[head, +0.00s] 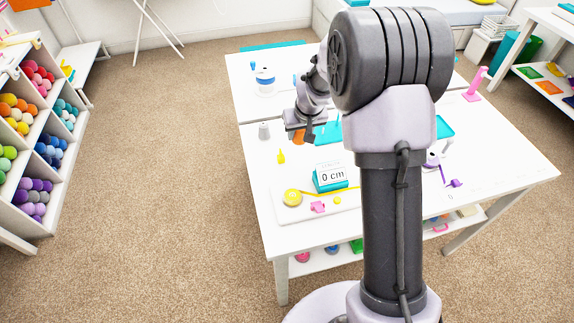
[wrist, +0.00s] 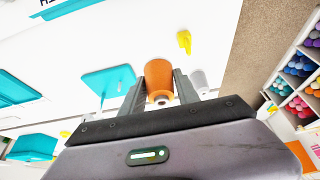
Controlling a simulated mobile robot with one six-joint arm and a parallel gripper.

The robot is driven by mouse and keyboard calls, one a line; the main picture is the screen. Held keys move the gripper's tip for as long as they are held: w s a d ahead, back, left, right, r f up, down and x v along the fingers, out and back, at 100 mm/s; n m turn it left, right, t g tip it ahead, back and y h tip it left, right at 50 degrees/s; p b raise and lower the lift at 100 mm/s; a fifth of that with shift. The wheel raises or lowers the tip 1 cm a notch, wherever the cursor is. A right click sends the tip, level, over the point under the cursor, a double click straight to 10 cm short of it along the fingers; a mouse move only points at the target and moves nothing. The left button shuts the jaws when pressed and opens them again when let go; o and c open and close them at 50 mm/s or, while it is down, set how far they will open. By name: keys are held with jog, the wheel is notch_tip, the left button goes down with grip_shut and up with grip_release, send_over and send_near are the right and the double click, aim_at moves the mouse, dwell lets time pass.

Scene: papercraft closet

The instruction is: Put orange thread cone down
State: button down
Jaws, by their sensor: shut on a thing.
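The orange thread cone (wrist: 158,76) is between the two fingers of my gripper (wrist: 160,92) in the wrist view, and the gripper is shut on it. In the head view the cone (head: 298,136) shows as a small orange patch under my gripper (head: 299,134), over the left part of the white table (head: 262,186). I cannot tell whether its base touches the table top. A grey cone (head: 264,131) stands just left of the gripper, and it also shows beside the right finger in the wrist view (wrist: 199,80).
A yellow piece (head: 281,156) lies in front of the gripper. My arm column hides the table's middle. Shelves of yarn (head: 40,130) stand left.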

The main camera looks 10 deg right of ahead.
aim_at(298, 154)
jog(key=f+b, duration=0.1)
jog(key=f, duration=0.1)
jog(key=f+b, duration=0.1)
jog(key=f, duration=0.2)
jog(key=f+b, duration=0.1)
jog(key=f, duration=0.2)
jog(key=shift+w+d+f, duration=0.2)
jog(key=shift+w+f, duration=0.05)
jog(key=shift+w, duration=0.05)
jog(key=shift+r, duration=0.15)
jog(key=c, duration=0.9)
grip_release()
